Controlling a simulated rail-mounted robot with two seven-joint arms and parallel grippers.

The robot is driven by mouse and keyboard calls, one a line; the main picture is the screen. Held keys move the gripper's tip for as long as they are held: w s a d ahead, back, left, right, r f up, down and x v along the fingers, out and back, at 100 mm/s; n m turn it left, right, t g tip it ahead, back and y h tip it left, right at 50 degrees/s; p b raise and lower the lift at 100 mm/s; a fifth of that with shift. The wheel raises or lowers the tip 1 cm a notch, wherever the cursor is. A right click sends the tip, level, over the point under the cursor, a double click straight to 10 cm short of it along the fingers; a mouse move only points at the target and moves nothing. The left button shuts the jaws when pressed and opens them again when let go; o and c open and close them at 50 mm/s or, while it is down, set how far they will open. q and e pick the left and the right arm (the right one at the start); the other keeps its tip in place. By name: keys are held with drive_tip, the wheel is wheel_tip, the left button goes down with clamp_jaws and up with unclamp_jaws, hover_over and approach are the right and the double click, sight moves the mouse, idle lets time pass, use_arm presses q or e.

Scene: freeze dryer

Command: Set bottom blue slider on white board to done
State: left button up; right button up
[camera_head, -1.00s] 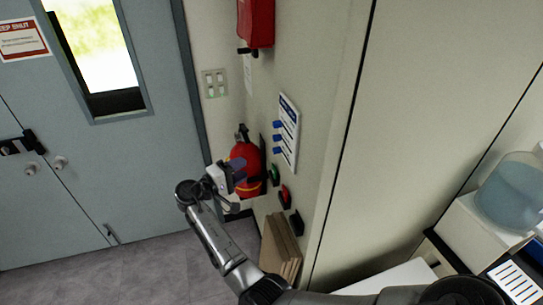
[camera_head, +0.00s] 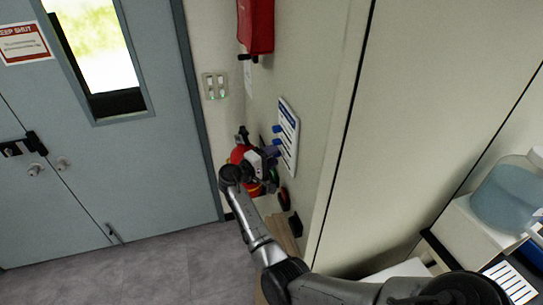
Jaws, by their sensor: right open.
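The white board (camera_head: 289,138) with blue and white rows hangs on the beige wall, right of the door. Blue sliders stick out along its left edge; the upper one (camera_head: 277,128) and one below it (camera_head: 276,142) show. The bottom blue slider is hidden or hard to make out behind my right gripper. My right gripper (camera_head: 271,158) is open, close to the lower left edge of the board. Whether it touches a slider cannot be told. My left gripper is not in view.
A red fire extinguisher (camera_head: 239,153) stands behind my right gripper. A red button (camera_head: 284,197) and a black switch (camera_head: 295,223) sit on the wall below the board. A red box (camera_head: 256,25) hangs above. A clear container (camera_head: 505,195) stands at right.

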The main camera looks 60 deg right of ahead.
clamp_jaws()
idle(0.4)
